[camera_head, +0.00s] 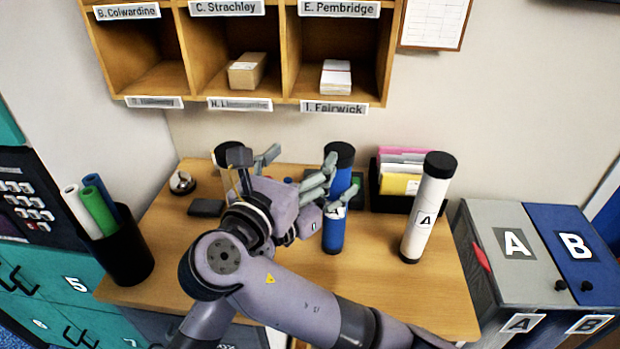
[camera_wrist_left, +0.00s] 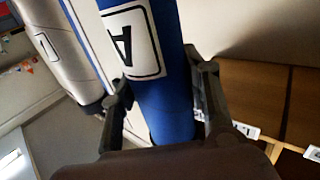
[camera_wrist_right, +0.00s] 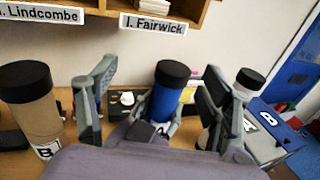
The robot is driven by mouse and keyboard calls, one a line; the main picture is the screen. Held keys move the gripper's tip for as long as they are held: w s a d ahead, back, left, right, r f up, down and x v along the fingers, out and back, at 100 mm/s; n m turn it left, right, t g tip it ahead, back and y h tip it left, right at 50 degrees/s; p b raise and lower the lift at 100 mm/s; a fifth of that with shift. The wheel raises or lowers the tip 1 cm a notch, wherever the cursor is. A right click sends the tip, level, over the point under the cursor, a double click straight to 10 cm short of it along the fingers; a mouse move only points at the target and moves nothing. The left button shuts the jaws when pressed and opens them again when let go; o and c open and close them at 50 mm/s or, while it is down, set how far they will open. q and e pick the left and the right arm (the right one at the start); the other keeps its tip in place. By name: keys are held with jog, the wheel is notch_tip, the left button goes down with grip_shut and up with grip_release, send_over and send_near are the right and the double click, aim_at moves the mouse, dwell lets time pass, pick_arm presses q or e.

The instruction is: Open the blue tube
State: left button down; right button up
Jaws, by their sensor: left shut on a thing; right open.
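The blue tube (camera_head: 333,232) stands upright on the table with a black cap (camera_head: 341,151) on its top and a label "A" on its side. My left gripper (camera_head: 337,186) is shut on the tube just below the cap. The left wrist view shows its fingers on both sides of the blue tube (camera_wrist_left: 160,95). My right gripper (camera_head: 253,158) is open and empty, left of the cap and apart from it. In the right wrist view the cap (camera_wrist_right: 172,73) lies beyond and between the open fingers. Part of the tube is hidden by my left fingers.
A white tube (camera_head: 428,210) stands to the right. A brown tube labelled "B" (camera_wrist_right: 36,110) is close to my right gripper. A file holder (camera_head: 398,200) stands behind, pigeonholes (camera_head: 285,60) hang above, and bins A and B (camera_head: 540,260) stand to the right.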

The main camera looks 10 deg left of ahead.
aim_at(340, 149)
jog(key=shift+m+g+h, duration=0.3)
jog(key=shift+g+h, duration=0.2)
jog(key=shift+g, duration=0.4)
jog(key=w+d+f, duration=0.1)
jog(key=w+d, duration=0.1)
jog(key=w, duration=0.1)
jog(key=w+d+f, duration=0.2)
jog(key=w, duration=0.1)
jog(key=w+d+f, duration=0.1)
jog(key=w+d, duration=0.1)
jog(key=w, duration=0.1)
jog(key=shift+w+d+f, duration=0.15)
jog(key=shift+w+d, duration=0.1)
jog(key=shift+c, duration=0.3)
jog(key=c, duration=1.4)
jog(key=shift+o, duration=0.2)
jog(key=shift+r, duration=0.25)
jog(key=shift+r, duration=0.95)
jog(key=shift+r, duration=0.1)
